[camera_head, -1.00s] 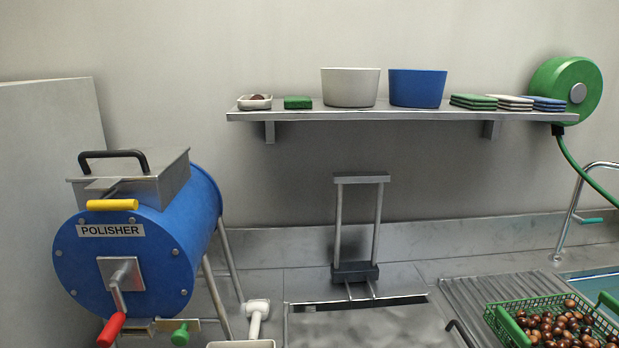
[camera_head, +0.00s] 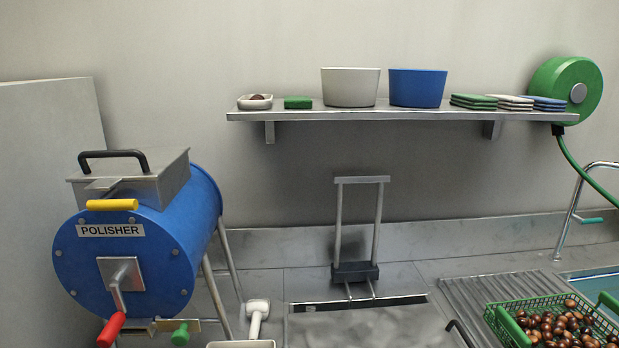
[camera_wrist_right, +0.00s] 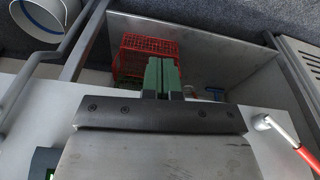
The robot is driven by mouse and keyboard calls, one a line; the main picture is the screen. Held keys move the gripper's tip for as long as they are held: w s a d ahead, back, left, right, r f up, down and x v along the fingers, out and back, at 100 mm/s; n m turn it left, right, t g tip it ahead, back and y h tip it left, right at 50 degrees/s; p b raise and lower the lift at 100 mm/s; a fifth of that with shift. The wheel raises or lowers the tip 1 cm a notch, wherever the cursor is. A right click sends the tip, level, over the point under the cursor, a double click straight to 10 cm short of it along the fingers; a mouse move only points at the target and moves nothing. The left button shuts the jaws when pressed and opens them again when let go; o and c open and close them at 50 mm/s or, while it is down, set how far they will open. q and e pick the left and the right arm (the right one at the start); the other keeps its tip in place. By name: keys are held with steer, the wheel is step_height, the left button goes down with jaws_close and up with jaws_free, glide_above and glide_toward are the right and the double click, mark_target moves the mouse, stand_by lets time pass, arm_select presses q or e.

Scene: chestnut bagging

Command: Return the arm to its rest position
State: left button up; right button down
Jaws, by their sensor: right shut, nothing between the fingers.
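My right gripper (camera_wrist_right: 161,78) shows only in the right wrist view. Its two green fingers are together and there is nothing between them. The fingers point away over an open metal compartment (camera_wrist_right: 215,35), and a red mesh basket (camera_wrist_right: 130,58) lies just beyond and to the left of them. I cannot tell how far above the basket the fingers are. Neither of my arms shows in the head view, and my left gripper is out of view.
The blue polisher (camera_head: 140,250) stands at left. A shelf (camera_head: 350,115) holds tubs and pads. A green basket (camera_head: 495,322) of chestnuts sits at lower right. In the wrist view, a white tub (camera_wrist_right: 42,18) is upper left and a red-handled tool (camera_wrist_right: 308,158) is at right.

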steer(key=s+d+f+g, duration=0.1)
steer(key=s+d+f, duration=0.2)
steer(key=s+f, duration=1.2)
steer(key=shift+s+f, duration=0.25)
steer(key=shift+s, duration=0.25)
